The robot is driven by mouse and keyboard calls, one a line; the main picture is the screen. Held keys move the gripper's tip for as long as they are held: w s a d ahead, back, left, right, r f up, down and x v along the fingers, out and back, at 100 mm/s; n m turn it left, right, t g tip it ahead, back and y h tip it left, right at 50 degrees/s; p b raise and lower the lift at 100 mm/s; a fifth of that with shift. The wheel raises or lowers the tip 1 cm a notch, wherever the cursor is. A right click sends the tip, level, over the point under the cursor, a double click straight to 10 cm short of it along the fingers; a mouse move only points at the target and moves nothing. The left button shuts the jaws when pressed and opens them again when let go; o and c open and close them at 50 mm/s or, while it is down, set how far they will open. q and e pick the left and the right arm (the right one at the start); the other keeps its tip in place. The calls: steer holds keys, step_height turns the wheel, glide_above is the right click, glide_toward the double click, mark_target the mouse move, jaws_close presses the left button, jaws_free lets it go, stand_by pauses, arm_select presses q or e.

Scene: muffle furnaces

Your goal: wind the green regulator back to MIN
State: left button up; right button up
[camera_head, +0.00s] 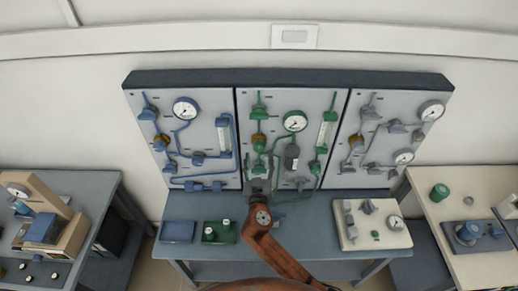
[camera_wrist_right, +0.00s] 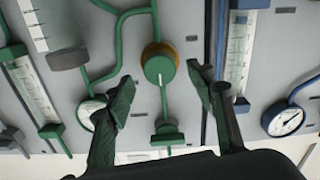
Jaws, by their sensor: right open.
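The green regulator (camera_head: 258,141), a green knob on a brass body, is on the middle panel. In the right wrist view the green regulator (camera_wrist_right: 158,66) faces the camera, with a short white mark at the lower part of its knob. Any MIN lettering is too small to read. My right gripper (camera_head: 262,160) is in front of the middle panel, just below the regulator in the head view. In the wrist view its open fingers (camera_wrist_right: 160,74) stand on either side of the knob, apart from it, with nothing between them. My left gripper is out of view.
A green-rimmed gauge (camera_head: 295,121) sits right of the regulator; a green flowmeter (camera_head: 325,133) stands farther right. The blue-piped panel (camera_head: 220,100) is left and the grey-piped panel (camera_head: 383,100) right. Below, the bench (camera_head: 310,252) carries a blue tray (camera_head: 178,231), a green tray and a white board.

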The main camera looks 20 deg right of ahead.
mark_target(259, 150)
steer(key=x, duration=0.5)
steer(key=shift+p, duration=0.35)
steer(key=shift+c, duration=0.7)
steer(key=c, duration=1)
